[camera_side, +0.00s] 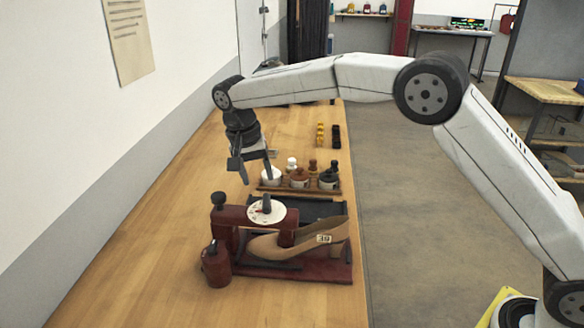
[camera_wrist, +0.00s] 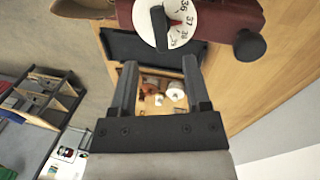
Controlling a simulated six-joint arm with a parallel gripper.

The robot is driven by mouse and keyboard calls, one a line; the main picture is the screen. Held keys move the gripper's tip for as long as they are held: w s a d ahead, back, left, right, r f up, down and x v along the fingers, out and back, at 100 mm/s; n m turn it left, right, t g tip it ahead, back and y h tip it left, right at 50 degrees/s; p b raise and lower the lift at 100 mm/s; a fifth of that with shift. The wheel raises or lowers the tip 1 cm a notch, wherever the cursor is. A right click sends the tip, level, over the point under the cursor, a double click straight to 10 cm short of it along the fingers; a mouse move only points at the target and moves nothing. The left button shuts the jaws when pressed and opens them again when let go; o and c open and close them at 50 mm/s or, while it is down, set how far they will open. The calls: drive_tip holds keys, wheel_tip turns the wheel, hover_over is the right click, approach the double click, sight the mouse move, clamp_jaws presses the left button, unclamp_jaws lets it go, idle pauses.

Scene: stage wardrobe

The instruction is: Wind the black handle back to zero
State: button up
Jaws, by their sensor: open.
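A dark red shoe-stretching device (camera_side: 285,237) sits on the wooden bench. It carries a white numbered dial (camera_side: 278,214) with a black handle (camera_side: 266,203) standing on it. In the wrist view the black handle (camera_wrist: 160,28) lies across the dial (camera_wrist: 180,8), whose visible numbers run from about 36 to 39. A black round knob (camera_side: 218,199) stands at the device's left end. A tan shoe (camera_side: 300,243) with a white tag is on the device. My gripper (camera_side: 257,178) is open and empty, above and behind the dial, apart from the handle.
A wooden rack (camera_side: 300,187) with several jars and bottles stands just behind the device, below my gripper. A dark red bottle (camera_side: 215,265) stands at its front left. The wall is left; bare bench lies front left.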

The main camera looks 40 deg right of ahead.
sight(266, 201)
drive_tip(key=shift+s+d+f, duration=0.15)
drive_tip(key=shift+d+f, duration=0.05)
drive_tip(key=shift+f, duration=0.9)
drive_tip(key=shift+s+d+f, duration=0.1)
drive_tip(key=shift+d+f, duration=0.05)
drive_tip(key=shift+f, duration=0.9)
drive_tip(key=shift+s+d+f, duration=0.15)
drive_tip(key=shift+d+f, duration=0.05)
drive_tip(key=shift+f, duration=0.9)
clamp_jaws()
